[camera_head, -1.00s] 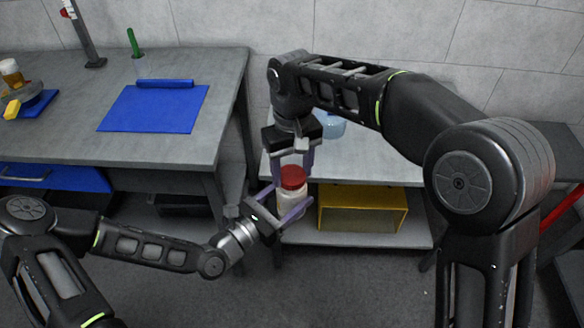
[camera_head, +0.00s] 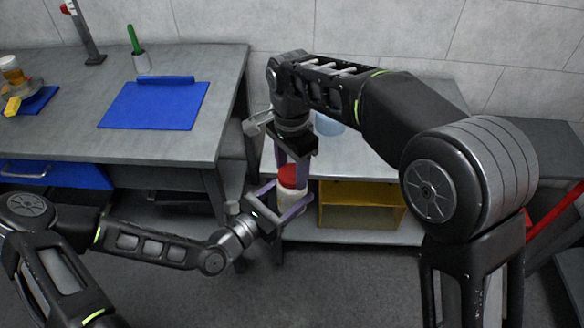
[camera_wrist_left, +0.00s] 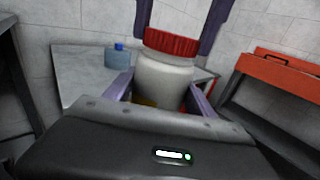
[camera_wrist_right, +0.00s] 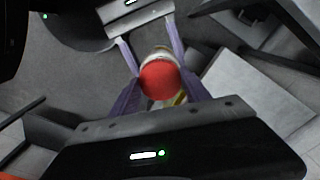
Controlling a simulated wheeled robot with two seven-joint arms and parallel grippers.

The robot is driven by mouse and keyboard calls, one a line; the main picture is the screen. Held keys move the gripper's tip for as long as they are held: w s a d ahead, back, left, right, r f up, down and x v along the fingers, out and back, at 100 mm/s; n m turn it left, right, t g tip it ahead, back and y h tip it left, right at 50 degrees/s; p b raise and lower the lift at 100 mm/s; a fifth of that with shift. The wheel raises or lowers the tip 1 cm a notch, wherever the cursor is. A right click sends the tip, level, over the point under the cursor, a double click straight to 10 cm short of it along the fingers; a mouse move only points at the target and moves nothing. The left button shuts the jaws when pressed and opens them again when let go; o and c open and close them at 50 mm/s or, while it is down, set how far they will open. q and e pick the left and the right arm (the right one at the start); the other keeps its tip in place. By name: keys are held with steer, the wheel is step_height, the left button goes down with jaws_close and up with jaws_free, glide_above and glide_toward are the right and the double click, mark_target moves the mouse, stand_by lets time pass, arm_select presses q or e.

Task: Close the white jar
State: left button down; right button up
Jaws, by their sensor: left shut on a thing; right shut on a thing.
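The white jar (camera_head: 292,199) is held in mid-air, upright, in front of the low grey table. It also shows in the left wrist view (camera_wrist_left: 162,80). Its red lid (camera_head: 292,177) sits on top of the jar and shows in the left wrist view (camera_wrist_left: 171,43) and the right wrist view (camera_wrist_right: 159,80). My left gripper (camera_head: 284,207) is shut around the jar's body from the left. My right gripper (camera_head: 291,172) points down from above, shut with its fingers on either side of the red lid. I cannot tell how tightly the lid sits.
A grey workbench at left (camera_head: 60,125) bears a blue mat (camera_head: 153,107), a green item in a cup (camera_head: 134,42) and an amber jar (camera_head: 12,70). The low table (camera_head: 360,160) behind the jar has a blue container (camera_head: 328,125) on top and a yellow bin (camera_head: 361,207) below.

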steer(key=m, duration=0.5)
steer(key=shift+m, duration=0.4)
steer(key=m, duration=0.5)
steer(key=shift+w+m, duration=0.15)
steer(key=shift+m, duration=0.25)
steer(key=m, duration=0.5)
steer(key=shift+m, duration=0.4)
steer(key=m, duration=0.3)
steer(key=shift+f, duration=0.3)
steer(key=shift+d+f+m, duration=0.2)
steer(key=shift+f+m, duration=0.1)
steer(key=shift+m, duration=0.9)
steer(key=shift+a+r+m, duration=0.1)
steer(key=shift+r+m, duration=0.3)
steer(key=shift+r, duration=0.05)
